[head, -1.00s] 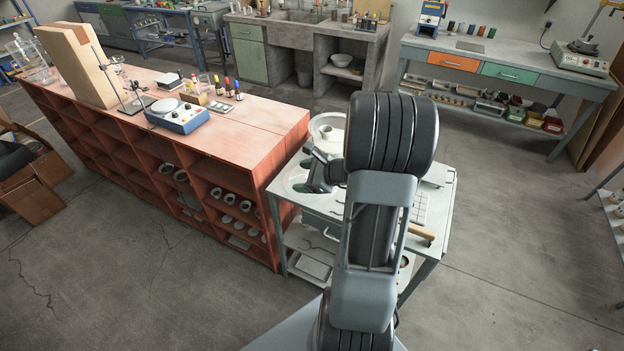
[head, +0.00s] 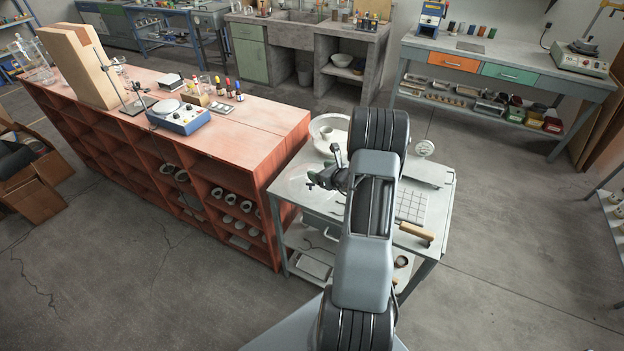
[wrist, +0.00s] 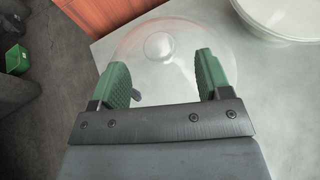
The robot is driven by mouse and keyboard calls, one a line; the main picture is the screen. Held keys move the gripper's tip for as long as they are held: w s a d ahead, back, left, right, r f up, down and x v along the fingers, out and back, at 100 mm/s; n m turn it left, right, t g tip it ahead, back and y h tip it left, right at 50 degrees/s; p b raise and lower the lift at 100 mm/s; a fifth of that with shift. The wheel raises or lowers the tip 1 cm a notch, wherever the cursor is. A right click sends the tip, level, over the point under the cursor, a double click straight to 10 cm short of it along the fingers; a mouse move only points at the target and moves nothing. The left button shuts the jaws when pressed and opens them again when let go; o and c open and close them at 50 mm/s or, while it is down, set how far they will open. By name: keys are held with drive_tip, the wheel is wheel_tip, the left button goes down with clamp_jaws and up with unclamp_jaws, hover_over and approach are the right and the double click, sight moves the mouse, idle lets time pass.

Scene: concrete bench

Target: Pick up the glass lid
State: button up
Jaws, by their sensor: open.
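The glass lid (wrist: 180,36) is clear and round, with a knob (wrist: 159,46) at its middle. It lies on the pale bench top (wrist: 272,105) in the wrist view. In the head view the lid (head: 296,183) is a faint transparent shape at the left of the bench. My gripper (wrist: 162,68) is open, its green ridged fingers apart on either side of the lid's knob as seen from the wrist. The gripper (head: 312,181) also shows over the lid in the head view. I cannot tell how high the fingertips are above the lid. Nothing is between the fingers' pads.
A white bowl (wrist: 284,14) stands right of the lid, close to it. A red wooden cabinet (head: 240,135) adjoins the bench at left. A gridded plate (head: 411,207) and a wooden-handled tool (head: 416,231) lie at the bench's right.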

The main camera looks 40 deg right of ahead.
sight(312, 168)
drive_tip(key=shift+p+x, duration=0.9)
drive_tip(key=shift+x, duration=1.75)
drive_tip(key=shift+c, duration=0.2)
clamp_jaws()
drive_tip(key=shift+r, duration=0.1)
